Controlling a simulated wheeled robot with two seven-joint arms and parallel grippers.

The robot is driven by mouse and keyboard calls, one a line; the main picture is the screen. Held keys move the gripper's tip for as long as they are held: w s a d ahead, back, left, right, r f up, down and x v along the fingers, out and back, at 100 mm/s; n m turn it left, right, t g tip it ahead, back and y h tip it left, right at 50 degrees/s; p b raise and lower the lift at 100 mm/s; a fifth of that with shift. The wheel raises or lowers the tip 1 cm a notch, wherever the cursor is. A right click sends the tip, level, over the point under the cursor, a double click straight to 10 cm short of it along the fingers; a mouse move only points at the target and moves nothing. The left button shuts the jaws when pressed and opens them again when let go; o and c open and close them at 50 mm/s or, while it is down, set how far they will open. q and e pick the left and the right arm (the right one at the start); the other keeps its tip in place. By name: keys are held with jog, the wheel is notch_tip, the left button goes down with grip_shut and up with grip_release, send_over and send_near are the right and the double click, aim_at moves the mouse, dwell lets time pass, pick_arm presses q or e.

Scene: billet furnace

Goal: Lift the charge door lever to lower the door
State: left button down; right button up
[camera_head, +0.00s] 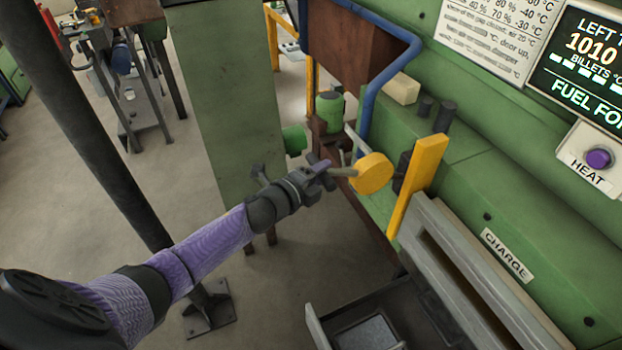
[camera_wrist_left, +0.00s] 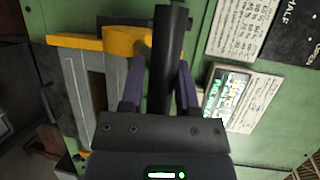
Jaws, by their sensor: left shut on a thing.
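The charge door lever shows in the left wrist view as a dark round bar (camera_wrist_left: 171,45) beside a yellow hub (camera_wrist_left: 122,41). In the head view its yellow round hub (camera_head: 373,174) sits at the green machine's side, with a short handle (camera_head: 343,172) pointing left. My left gripper (camera_head: 325,173) is shut on this handle; in the left wrist view the fingers (camera_wrist_left: 160,88) stand on either side of the dark bar. A yellow bar (camera_head: 418,185) stands tilted beside the hub. The grey charge frame (camera_head: 465,265) is below the CHARGE label (camera_head: 507,256). My right gripper is not in view.
A blue pipe (camera_head: 398,30) and a green post (camera_head: 222,100) stand behind the lever. A HEAT button (camera_head: 599,158) and a display (camera_head: 585,55) are at the right. A dark tray (camera_head: 365,325) lies below.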

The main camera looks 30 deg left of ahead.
pick_arm(q)
jog(key=r, duration=0.1)
jog(key=w+d+r+p, duration=0.1)
jog(key=r+p, duration=0.1)
jog(key=r, duration=0.1)
jog(key=shift+w+d, duration=0.2)
jog(key=shift+w, duration=0.1)
jog(key=shift+w+r, duration=0.2)
jog(key=shift+r, duration=0.25)
jog(key=c, duration=0.5)
grip_release()
jog(key=shift+o, duration=0.5)
jog(key=shift+d, duration=0.1)
jog(key=shift+w, duration=0.1)
jog(key=shift+f, duration=0.2)
